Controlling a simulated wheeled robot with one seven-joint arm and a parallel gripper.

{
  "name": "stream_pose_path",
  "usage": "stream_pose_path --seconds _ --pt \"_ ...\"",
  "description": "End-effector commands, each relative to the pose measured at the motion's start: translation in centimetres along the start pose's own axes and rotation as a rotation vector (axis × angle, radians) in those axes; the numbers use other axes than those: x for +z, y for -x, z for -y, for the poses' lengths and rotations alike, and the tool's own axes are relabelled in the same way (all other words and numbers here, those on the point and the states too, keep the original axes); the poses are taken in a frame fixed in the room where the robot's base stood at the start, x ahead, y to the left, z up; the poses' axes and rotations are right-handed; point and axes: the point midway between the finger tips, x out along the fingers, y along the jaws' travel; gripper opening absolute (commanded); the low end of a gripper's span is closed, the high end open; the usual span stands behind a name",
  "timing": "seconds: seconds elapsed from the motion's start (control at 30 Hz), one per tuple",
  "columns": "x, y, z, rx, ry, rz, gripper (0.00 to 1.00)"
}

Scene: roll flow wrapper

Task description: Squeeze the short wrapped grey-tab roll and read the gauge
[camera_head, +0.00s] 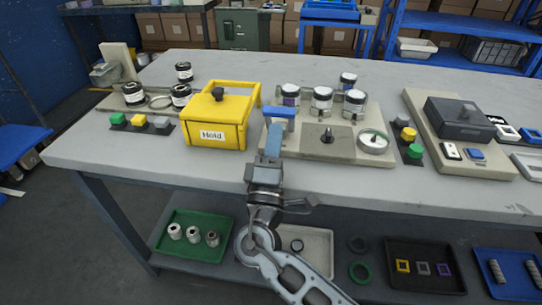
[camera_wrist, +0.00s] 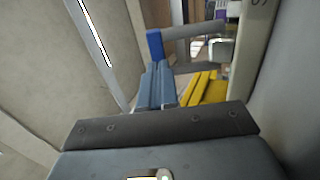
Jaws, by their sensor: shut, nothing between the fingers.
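My gripper (camera_head: 273,142) is shut and empty, its blue fingers pointing away from me at the front of the beige fixture (camera_head: 330,152). The fingers also show in the wrist view (camera_wrist: 157,85). A blue bar (camera_head: 279,112) is just beyond the fingertips; I cannot tell whether they touch. I cannot tell which, if any, is the short wrapped grey-tab roll.
A yellow box labelled Hold (camera_head: 213,130) stands close left of my gripper. Green, yellow and grey blocks (camera_head: 138,121) lie farther left. A dark-lidded unit (camera_head: 460,118) stands right. Below, a green tray (camera_head: 170,248) holds three pale rolls (camera_head: 193,234). The table's front strip is clear.

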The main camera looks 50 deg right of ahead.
Motion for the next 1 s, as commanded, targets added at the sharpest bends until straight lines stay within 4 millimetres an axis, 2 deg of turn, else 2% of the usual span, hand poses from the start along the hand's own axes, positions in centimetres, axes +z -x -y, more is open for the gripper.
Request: stream_pose_path --seconds 0.03,0.2,0.73,1.0 --pt "0.0 -0.7 -0.1 0.001 0.000 0.002 0.00" --pt "0.0 -1.7 0.0 0.000 0.000 0.001 0.00" --pt "0.0 -2.1 -0.2 -0.011 0.000 -0.001 0.00" --pt "0.0 -3.2 -1.2 -0.109 -0.001 -0.001 0.00"
